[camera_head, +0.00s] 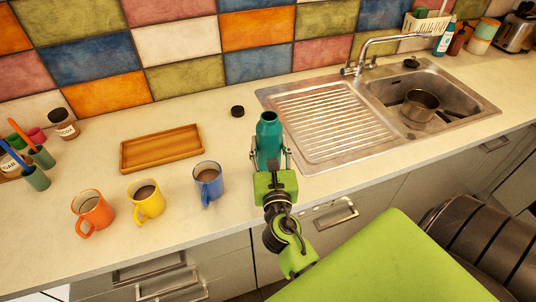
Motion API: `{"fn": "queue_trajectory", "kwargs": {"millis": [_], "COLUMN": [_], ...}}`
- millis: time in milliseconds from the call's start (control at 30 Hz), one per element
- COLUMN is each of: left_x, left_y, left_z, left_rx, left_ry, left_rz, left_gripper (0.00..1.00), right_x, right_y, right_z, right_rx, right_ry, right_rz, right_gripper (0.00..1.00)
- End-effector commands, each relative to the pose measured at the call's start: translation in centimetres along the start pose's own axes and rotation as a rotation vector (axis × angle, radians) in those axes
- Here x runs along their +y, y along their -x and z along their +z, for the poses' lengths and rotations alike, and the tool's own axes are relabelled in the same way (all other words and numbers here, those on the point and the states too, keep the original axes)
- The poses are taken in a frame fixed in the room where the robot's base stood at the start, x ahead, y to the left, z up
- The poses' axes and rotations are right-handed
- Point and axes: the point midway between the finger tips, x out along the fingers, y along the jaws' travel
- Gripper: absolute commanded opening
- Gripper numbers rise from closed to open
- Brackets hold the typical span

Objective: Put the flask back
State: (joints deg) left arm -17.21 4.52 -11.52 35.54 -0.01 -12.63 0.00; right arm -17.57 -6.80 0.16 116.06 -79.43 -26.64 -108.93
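The teal flask (268,137) is upright near the counter's front edge, just left of the sink's drainboard. Its neck is uncapped. My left gripper (270,160) is shut around the flask, with a finger on each side. The gripper hides the flask's lower part, so I cannot tell whether it touches the counter. A small black cap (237,111) lies on the counter behind and left of the flask. My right gripper is not in view.
A blue mug (208,183), a yellow mug (147,200) and an orange mug (92,212) hold dark liquid, left of the flask. Behind them is an empty wooden tray (161,147). A pot (420,104) sits in the sink basin (455,95). Counter around the cap is clear.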

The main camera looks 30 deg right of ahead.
Motion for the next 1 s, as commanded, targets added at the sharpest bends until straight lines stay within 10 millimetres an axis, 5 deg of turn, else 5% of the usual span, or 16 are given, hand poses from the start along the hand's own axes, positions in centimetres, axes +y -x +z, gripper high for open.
{"fn": "queue_trajectory", "kwargs": {"millis": [300,700,733,767,800,1000], "left_x": [0.0,-0.1,-0.1,-0.1,-0.1,-0.1], "left_y": [-1.5,-1.8,-1.7,-1.6,-1.6,-1.6], "left_z": [0.0,0.1,0.1,0.1,0.1,0.1], "left_rx": [0.002,0.002,0.002,0.002,0.002,0.001], "left_ry": [0.000,0.000,0.000,0.000,0.000,0.001], "left_rz": [0.000,-0.001,-0.001,-0.001,-0.001,-0.002], "left_gripper": [0.40,0.40,0.40,0.40,0.40,0.40], "right_x": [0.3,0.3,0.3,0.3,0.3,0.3], "right_y": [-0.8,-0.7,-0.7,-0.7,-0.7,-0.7], "right_z": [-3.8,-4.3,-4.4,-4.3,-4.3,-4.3], "right_rx": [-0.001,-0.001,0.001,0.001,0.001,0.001], "right_ry": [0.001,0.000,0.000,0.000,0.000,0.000], "right_rz": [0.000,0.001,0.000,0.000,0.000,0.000], "right_gripper": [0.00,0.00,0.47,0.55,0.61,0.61]}}
